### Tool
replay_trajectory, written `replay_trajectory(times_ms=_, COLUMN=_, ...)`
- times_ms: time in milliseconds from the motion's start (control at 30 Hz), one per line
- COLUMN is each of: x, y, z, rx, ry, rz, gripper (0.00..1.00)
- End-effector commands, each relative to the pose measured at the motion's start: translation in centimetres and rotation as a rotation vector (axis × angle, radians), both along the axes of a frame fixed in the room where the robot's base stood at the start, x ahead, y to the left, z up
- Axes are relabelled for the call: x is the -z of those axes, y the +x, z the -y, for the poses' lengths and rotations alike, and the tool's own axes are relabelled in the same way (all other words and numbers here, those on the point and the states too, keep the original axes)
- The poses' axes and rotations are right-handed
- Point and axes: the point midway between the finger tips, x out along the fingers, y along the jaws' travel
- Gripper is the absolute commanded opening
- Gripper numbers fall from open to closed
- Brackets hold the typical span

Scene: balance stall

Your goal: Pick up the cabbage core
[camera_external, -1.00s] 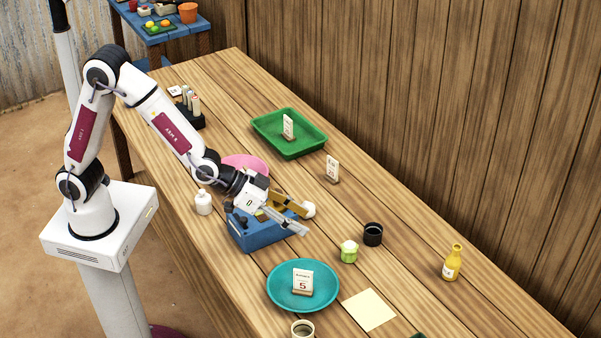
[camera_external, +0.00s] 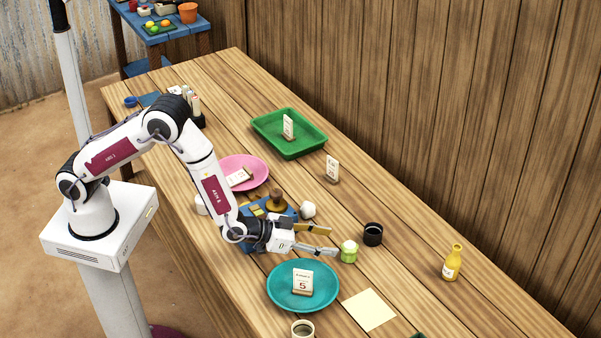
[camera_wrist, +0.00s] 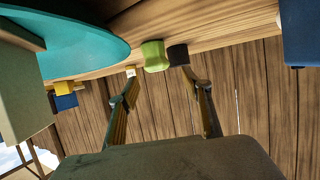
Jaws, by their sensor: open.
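The cabbage core (camera_external: 349,252) is a small light green piece with a pale top, standing on the wooden table. It also shows as a green block in the wrist view (camera_wrist: 155,56), beyond and between my fingertips. My gripper (camera_external: 333,241) is open and empty, low over the table. Its fingers point right, with the tips close to the core's left side. I cannot tell whether a fingertip touches it. Both fingers show in the wrist view (camera_wrist: 160,80).
A black cup (camera_external: 373,235) stands just behind and right of the core. A teal plate (camera_external: 277,292) with a number card lies in front. A yellow bottle (camera_external: 452,265) stands right.

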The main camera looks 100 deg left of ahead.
Motion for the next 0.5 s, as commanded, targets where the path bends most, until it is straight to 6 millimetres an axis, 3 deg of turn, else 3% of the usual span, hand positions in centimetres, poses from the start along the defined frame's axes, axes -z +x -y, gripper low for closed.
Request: replay_trajectory(times_ms=500, x=0.38, y=0.24, z=-0.23, rx=-0.004, ry=0.004, rz=0.002, gripper=0.49)
